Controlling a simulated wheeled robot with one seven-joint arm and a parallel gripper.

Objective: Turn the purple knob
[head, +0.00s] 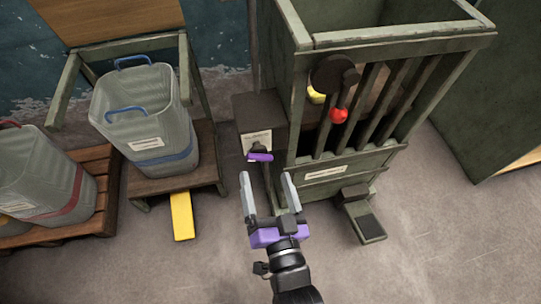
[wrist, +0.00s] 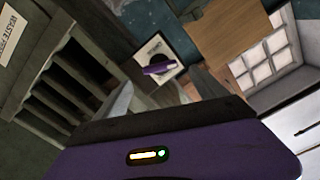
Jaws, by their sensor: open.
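The purple knob (head: 260,156) is a short bar on the front of a dark box with a pale label plate, at the left side of the green slatted cabinet. In the wrist view the knob (wrist: 159,68) lies across a white plate with a dark round mark. My gripper (head: 268,180) is open and empty, with its two grey fingers pointing toward the knob. The knob appears beyond the fingertips, apart from them. In the wrist view the purple gripper body fills the bottom and partly hides the fingers.
The green slatted cabinet (head: 330,170) stands right of the knob, with a red ball (head: 338,116) on its front. A pedal (head: 368,226) sits low at its right. A grey bin with blue handles (head: 145,115) stands on a wooden stand at left, with a yellow pedal (head: 182,215) below.

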